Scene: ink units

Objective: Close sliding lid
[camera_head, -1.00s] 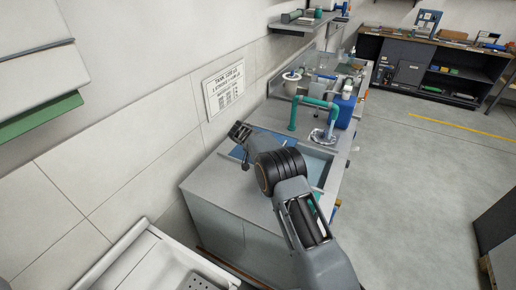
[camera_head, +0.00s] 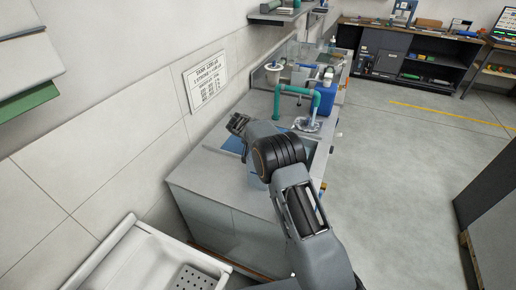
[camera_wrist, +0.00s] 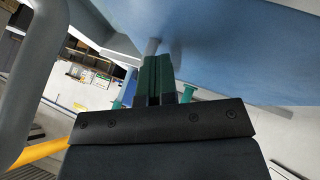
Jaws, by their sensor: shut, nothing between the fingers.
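A blue panel (camera_head: 233,144), which looks like the sliding lid, lies at the grey counter top (camera_head: 200,172), mostly hidden behind my arm in the head view. In the wrist view a broad blue surface (camera_wrist: 245,50) fills the upper right, and a short grey post (camera_wrist: 151,47) stands against it just beyond my fingertips. My gripper (camera_head: 238,123) is at the far end of my arm, above the counter near the wall. In the wrist view its dark green fingers (camera_wrist: 157,78) are together and empty. I cannot tell whether they touch the post.
A teal pipe (camera_head: 297,90) arches over the counter beyond my arm, beside a blue container (camera_head: 325,98). A white basin (camera_head: 150,262) stands at the near left. A printed sign (camera_head: 206,80) hangs on the wall. The floor (camera_head: 400,170) to the right is open.

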